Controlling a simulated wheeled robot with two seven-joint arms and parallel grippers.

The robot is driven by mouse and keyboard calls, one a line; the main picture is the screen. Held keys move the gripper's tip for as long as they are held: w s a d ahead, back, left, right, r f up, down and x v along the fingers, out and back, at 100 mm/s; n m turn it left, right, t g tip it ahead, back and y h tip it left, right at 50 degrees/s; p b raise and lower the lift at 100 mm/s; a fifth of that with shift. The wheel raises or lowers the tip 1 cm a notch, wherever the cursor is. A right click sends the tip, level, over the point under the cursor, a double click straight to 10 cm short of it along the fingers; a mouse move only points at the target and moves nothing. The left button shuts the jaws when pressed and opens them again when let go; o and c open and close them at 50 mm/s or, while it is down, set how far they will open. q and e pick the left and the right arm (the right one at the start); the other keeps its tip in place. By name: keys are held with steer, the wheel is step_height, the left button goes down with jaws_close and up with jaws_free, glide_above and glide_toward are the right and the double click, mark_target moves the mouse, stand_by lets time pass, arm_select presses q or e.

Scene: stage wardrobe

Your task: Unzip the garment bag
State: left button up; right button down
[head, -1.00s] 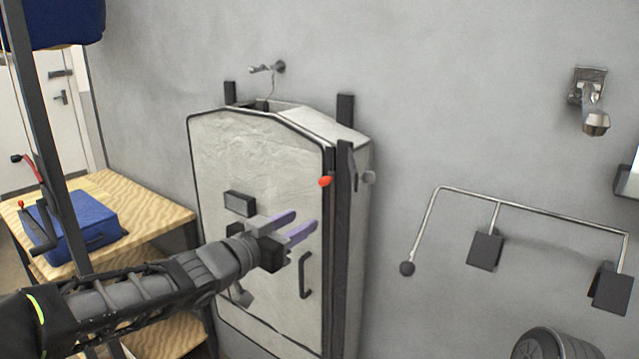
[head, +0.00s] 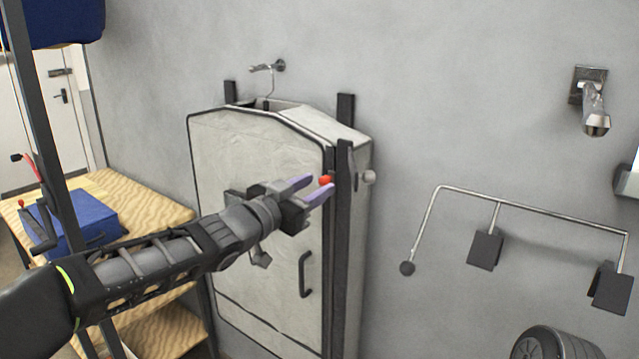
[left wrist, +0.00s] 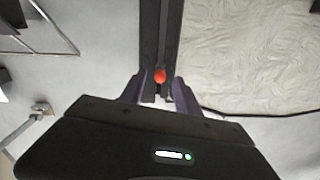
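The garment bag (head: 232,140) is a pale, box-like bag with dark edging, hanging upright against the wall. A dark zip strip (head: 342,260) runs down its right front edge. The red zip pull (head: 325,180) sits near the top of that strip. My left gripper (head: 316,187) is open, its purple fingers right at the red pull. In the left wrist view the red pull (left wrist: 160,75) shows between the two open fingertips (left wrist: 161,88), not gripped. My right gripper is not in view.
A wooden table (head: 150,205) with a blue case (head: 88,218) stands at left, beside a dark post. A bent metal rail (head: 545,204) with dark pads is on the wall at right. A metal fixture (head: 592,105) sits above it. The wall between bag and rail is clear.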

arm_select(q)
steer(key=shift+x, duration=1.1)
steer(key=shift+c, duration=0.2)
jaws_close()
stand_by(0.5)
